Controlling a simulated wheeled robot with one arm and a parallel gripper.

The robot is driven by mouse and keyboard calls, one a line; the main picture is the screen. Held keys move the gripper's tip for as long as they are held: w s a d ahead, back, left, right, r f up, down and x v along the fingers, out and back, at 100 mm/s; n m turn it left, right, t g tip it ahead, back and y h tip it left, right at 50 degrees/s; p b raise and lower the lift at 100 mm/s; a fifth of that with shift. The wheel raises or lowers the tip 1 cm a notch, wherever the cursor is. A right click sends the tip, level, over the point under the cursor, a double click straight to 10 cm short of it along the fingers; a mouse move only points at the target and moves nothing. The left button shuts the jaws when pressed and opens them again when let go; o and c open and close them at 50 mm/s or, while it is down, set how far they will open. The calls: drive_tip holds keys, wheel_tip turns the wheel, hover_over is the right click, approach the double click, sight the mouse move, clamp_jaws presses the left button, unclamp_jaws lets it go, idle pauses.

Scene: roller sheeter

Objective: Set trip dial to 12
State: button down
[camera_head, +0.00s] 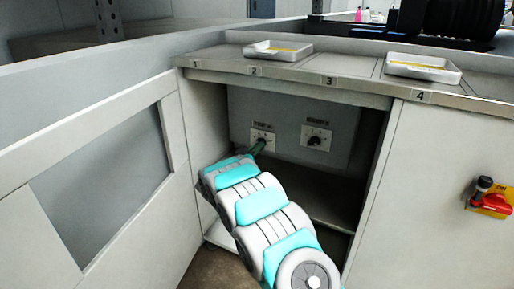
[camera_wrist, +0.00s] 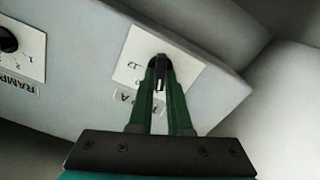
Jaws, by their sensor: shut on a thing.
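The trip dial is a small dark knob (camera_wrist: 160,82) on a white plate (camera_wrist: 188,76) with number marks. Its label (camera_wrist: 122,103) is partly covered by my fingers and reads only in part. My gripper (camera_wrist: 160,76) has its two green fingers closed on the knob from both sides. The fingers hide much of the knob and some of the numbers, so I cannot tell its setting. In the head view, the dial plate (camera_head: 263,137) is on the left of the cabinet's back panel, with my gripper (camera_head: 258,146) at it.
A second dial (camera_head: 315,139), labelled RAMP (camera_wrist: 18,82) in the wrist view, sits to the right in the head view. The cabinet's side walls and an open door (camera_head: 110,125) flank my arm. Trays (camera_head: 277,50) lie on the counter. A red switch (camera_head: 494,203) is at right.

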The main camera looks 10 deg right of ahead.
idle(0.4)
drive_tip(key=shift+s+d+m+b, duration=0.1)
drive_tip(key=shift+d+m+b, duration=0.05)
drive_tip(key=shift+m+b, duration=7.75)
drive_tip(key=m+p, duration=0.2)
drive_tip(key=shift+m, duration=0.3)
drive_tip(key=c, duration=0.9)
unclamp_jaws()
drive_tip(key=shift+o, duration=0.2)
drive_tip(key=shift+s, duration=0.1)
drive_tip(key=v, duration=0.7)
drive_tip(key=shift+s, duration=0.2)
